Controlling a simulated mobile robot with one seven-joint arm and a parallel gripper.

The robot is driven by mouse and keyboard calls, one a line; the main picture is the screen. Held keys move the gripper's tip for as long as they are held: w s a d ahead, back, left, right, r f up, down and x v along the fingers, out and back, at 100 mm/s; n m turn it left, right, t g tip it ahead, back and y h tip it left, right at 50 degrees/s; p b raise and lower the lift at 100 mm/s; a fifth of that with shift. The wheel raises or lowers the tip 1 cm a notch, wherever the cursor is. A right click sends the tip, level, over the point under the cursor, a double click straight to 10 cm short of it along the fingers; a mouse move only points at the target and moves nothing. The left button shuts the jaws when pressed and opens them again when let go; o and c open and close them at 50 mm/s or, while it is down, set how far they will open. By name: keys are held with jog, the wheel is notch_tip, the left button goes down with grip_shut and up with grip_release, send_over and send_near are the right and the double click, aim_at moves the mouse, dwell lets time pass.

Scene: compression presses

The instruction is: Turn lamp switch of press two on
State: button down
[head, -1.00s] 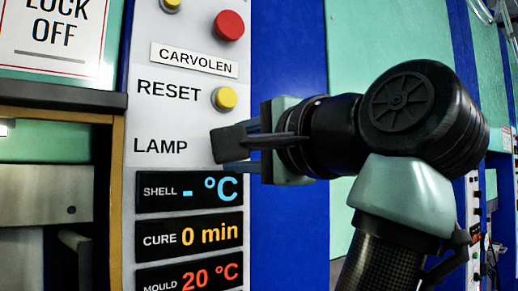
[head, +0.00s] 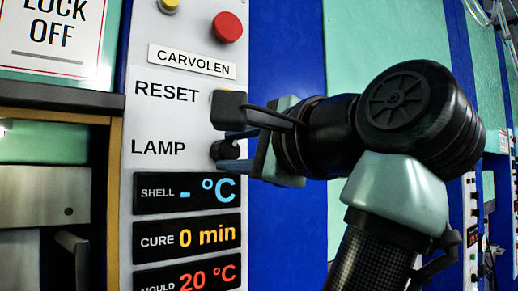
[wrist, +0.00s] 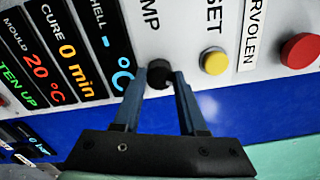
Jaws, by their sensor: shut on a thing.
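The lamp switch is a small black knob (head: 222,150) beside the LAMP label on the grey control panel (head: 150,115). In the wrist view the knob (wrist: 159,73) sits between the two fingertips. My gripper (head: 229,138) reaches in from the right, with one finger above the knob and one below it in the head view. In the wrist view my gripper (wrist: 159,82) is closed on the knob, one finger on each side. The knob's exact pointing direction cannot be made out.
A red button (head: 228,27) is higher up. Displays for shell (head: 187,193), cure and mould lie below. A blue strip (head: 287,50) borders the panel.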

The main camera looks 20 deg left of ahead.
jog(key=shift+c, duration=2.3)
grip_release()
jog(key=shift+s+d+f+b, duration=0.1)
jog(key=shift+s+d+b, duration=0.15)
jog(key=shift+d+b, duration=0.2)
jog(key=b+v, duration=0.6)
jog(key=v, duration=0.6)
jog(key=shift+a, duration=0.1)
